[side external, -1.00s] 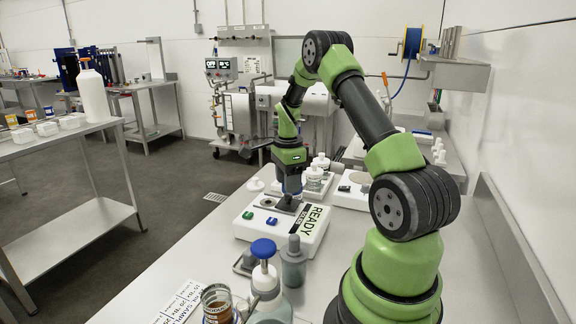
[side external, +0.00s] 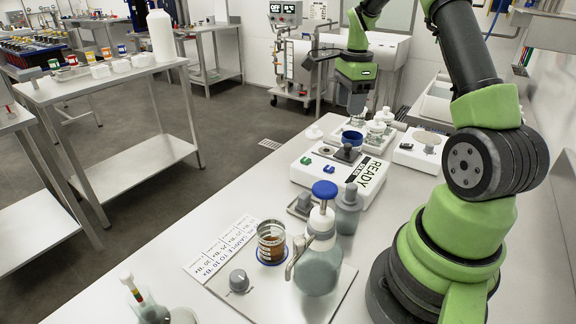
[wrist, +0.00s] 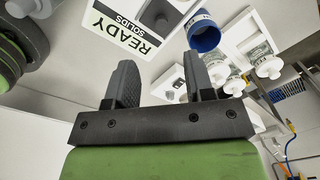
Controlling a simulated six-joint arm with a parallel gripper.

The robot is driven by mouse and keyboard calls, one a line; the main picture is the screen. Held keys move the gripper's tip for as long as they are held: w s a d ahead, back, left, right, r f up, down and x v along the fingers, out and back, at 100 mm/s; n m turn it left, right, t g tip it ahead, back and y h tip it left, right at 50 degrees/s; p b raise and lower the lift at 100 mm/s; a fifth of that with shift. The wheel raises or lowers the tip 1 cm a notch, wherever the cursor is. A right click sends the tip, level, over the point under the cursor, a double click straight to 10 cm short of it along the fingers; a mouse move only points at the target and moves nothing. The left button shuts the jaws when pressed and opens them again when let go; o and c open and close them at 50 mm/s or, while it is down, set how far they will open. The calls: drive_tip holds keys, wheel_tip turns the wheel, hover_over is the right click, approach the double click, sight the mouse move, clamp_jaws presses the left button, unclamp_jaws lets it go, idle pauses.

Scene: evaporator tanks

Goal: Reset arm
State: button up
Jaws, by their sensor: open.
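My gripper (side external: 356,103) hangs raised above the back of the bench, pointing down, in the side external view. In the wrist view my gripper (wrist: 160,82) is open, its two dark fingers apart with nothing between them. Below it is the white device (side external: 340,178) with a black-and-white "READY" label, also seen in the wrist view (wrist: 135,25). A dark grey block (side external: 347,153) sits on the device's top. A blue-rimmed cup (side external: 352,137) is just behind that block; in the wrist view the blue cup (wrist: 203,36) lies beyond the right finger, apart from it.
White-capped jars (side external: 376,131) stand behind the device. In front are a blue-capped bottle (side external: 318,262), a grey bottle (side external: 348,212) and a glass of brown sample (side external: 271,243). A side table (side external: 110,85) is at left. Air around my gripper looks free.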

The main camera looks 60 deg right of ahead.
drive_tip(key=a+r+n+t, duration=0.2)
drive_tip(key=a+r+n, duration=0.4)
drive_tip(key=a+r, duration=0.3)
drive_tip(key=s+a+r+n+t+y, duration=0.1)
drive_tip(key=s+a+r+n+t, duration=0.1)
drive_tip(key=s+a+n, duration=0.4)
drive_tip(key=s+a+r+n+t+y, duration=0.1)
drive_tip(key=s+a+r+n+t, duration=0.1)
drive_tip(key=s+a+n, duration=0.4)
drive_tip(key=a+n+t, duration=0.1)
drive_tip(key=a+n, duration=0.3)
drive_tip(key=a, duration=0.3)
